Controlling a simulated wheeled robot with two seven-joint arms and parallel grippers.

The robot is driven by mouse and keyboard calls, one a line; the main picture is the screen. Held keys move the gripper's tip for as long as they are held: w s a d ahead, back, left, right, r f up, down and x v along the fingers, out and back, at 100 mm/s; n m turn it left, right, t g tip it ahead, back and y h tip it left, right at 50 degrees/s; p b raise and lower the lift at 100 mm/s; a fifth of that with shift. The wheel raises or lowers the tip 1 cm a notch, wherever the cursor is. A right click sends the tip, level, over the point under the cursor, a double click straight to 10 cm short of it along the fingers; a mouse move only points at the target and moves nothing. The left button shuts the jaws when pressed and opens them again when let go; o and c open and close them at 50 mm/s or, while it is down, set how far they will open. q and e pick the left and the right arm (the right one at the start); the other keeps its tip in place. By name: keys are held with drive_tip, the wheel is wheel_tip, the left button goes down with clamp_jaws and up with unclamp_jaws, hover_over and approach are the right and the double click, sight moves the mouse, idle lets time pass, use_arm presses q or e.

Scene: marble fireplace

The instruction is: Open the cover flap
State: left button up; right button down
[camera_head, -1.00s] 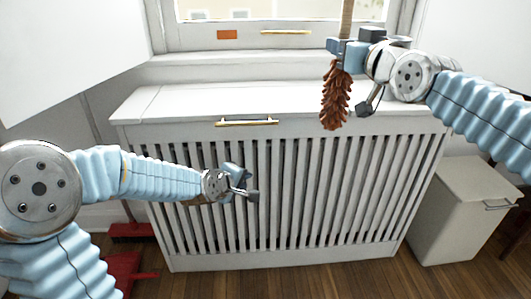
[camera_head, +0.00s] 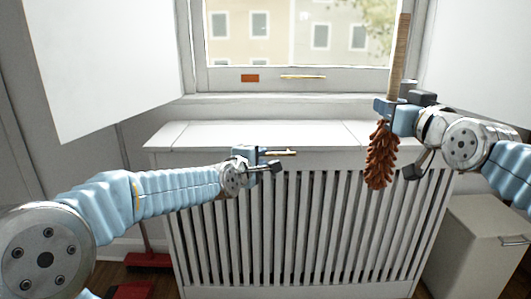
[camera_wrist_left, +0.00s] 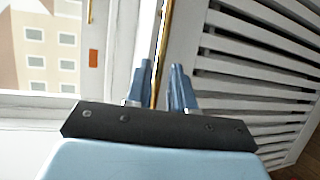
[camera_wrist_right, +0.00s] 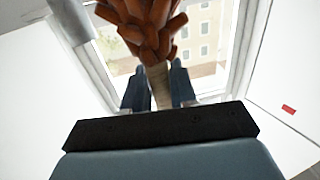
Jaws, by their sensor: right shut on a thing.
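The white cover flap (camera_head: 330,134) lies shut on top of the slatted radiator cabinet. Its brass handle (camera_head: 286,153) is on the front edge, partly hidden by my left gripper (camera_head: 277,160). In the left wrist view, the open left gripper (camera_wrist_left: 161,68) has the handle (camera_wrist_left: 161,45) running between its two fingers; contact cannot be told. My right gripper (camera_head: 390,112) is shut on the wooden stick of a brown bristly duster (camera_head: 381,158).
A window (camera_head: 300,38) with its own brass handle (camera_head: 303,77) is behind the cabinet. A light bin (camera_head: 475,245) stands at the right. A red object (camera_head: 150,260) lies on the floor at the left. A white panel (camera_head: 110,65) stands at the upper left.

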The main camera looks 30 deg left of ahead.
use_arm(q)
drive_tip(key=shift+p+x, duration=0.4)
drive_tip(key=shift+x, duration=1.75)
clamp_jaws()
